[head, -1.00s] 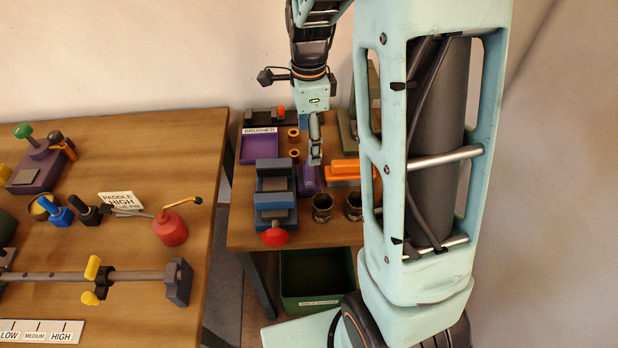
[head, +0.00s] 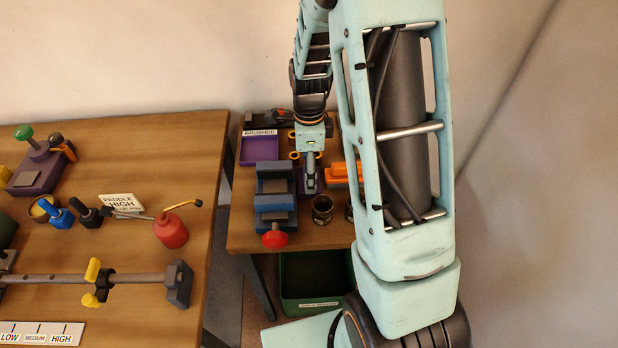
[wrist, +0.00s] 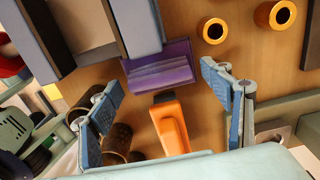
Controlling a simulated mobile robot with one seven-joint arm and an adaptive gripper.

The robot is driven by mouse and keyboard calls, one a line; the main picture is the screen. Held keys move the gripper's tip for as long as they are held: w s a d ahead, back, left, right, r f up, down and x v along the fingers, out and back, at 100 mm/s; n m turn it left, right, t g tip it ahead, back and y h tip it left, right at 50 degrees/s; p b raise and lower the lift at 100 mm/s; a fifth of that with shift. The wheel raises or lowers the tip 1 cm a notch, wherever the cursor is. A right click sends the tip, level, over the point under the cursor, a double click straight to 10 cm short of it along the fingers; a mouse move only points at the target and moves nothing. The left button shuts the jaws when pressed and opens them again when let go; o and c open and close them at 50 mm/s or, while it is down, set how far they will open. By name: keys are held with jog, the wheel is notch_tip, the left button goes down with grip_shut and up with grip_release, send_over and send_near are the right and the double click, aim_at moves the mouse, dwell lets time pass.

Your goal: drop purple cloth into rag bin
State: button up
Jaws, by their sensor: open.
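The purple cloth (wrist: 160,68) looks like a small folded block on the table; it lies next to the vise in the wrist view. My gripper (wrist: 160,84) is open and empty, its two blue finger pads spread wide, with the cloth a little beyond and between the fingertips. In the head view my gripper (head: 310,188) hangs over the cloth and hides most of it. The green rag bin (head: 316,304) stands on the floor below the table's front edge. Its label is too small to read.
A blue-grey vise (head: 274,188) with a red knob stands left of my gripper. An orange tool (wrist: 172,128) lies close by. Metal cups (head: 322,208) and orange rings (wrist: 212,31) stand around. A purple tray (head: 259,149) labelled BRUSHED lies behind the vise.

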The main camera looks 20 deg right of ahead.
jog(key=shift+f, duration=0.5)
jog(key=c, duration=1.3)
jog(key=shift+r, duration=0.1)
jog(key=shift+r+p, duration=0.35)
notch_tip(320, 180, up, 3)
jog(key=shift+f+p, duration=0.1)
jog(key=shift+p, duration=0.95)
jog(key=s+r+p, duration=0.2)
jog(key=s+r, duration=0.1)
jog(key=s, duration=0.1)
jog(key=s+r+p, duration=0.2)
jog(key=s+r, duration=0.1)
jog(key=s, duration=0.2)
jog(key=s+r+p, duration=0.2)
jog(key=s+r, duration=0.1)
jog(key=s, duration=0.2)
jog(key=shift+a+r+p, duration=0.15)
jog(key=shift+r+p, duration=0.05)
jog(key=shift+p, duration=0.1)
